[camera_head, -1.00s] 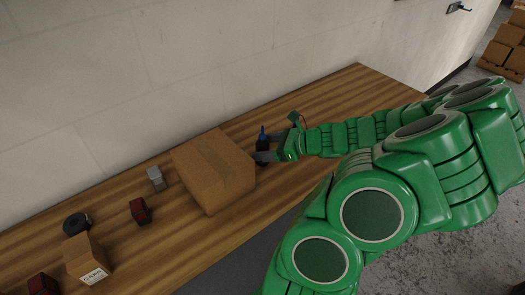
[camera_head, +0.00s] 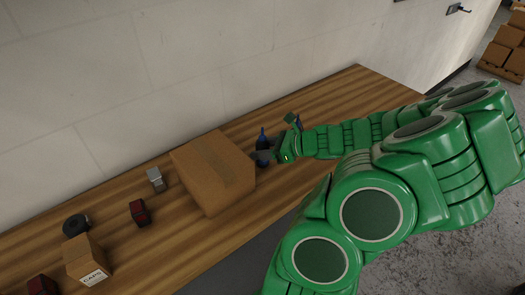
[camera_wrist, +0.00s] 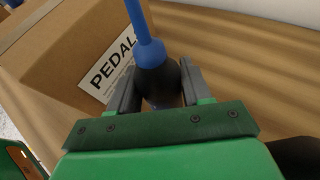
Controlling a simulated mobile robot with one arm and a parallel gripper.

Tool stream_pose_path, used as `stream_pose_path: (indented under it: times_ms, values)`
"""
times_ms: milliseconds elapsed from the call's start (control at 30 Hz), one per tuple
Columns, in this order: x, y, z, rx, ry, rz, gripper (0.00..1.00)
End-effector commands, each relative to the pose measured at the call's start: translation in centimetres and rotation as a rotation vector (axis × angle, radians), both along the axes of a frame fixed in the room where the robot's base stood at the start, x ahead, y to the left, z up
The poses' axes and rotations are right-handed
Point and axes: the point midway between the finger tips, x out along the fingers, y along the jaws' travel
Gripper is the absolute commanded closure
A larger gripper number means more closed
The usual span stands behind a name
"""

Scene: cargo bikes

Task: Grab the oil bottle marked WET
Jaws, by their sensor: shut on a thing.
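A dark bottle with a long blue nozzle (camera_wrist: 148,50) stands between the fingers of my gripper (camera_wrist: 160,92) in the wrist view. The fingers are shut on its body, one on each side. In the head view, the bottle's blue tip (camera_head: 262,136) shows beside the large cardboard box, with my gripper (camera_head: 264,155) around it. No marking on the bottle is visible, so I cannot read whether it says WET. Another small blue tip (camera_head: 298,122) shows behind my wrist; the rest of it is hidden.
A large cardboard box (camera_head: 212,172), its label starting "PEDAL" (camera_wrist: 108,68), stands close left of the bottle. Farther left are a grey block (camera_head: 155,179), a red-and-black item (camera_head: 139,212), a black roll (camera_head: 76,225) and a CAPS box (camera_head: 86,260). A wall backs the wooden bench (camera_head: 345,85).

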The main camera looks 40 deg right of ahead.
Motion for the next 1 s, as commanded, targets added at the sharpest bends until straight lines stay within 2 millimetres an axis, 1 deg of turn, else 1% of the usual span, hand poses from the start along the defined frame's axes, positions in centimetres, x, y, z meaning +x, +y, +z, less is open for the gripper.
stream_pose_path:
  times_ms: [133, 267, 800, 1000]
  values:
    - [0.0, 0.0, 0.3, -0.001, 0.000, 0.000, 0.84]
    - [0.0, -0.1, 1.3, -0.002, 0.000, -0.001, 0.84]
    - [0.0, -0.1, 8.2, -0.005, -0.001, 0.000, 0.84]
    - [0.0, 0.0, 9.6, -0.002, -0.001, 0.001, 0.84]
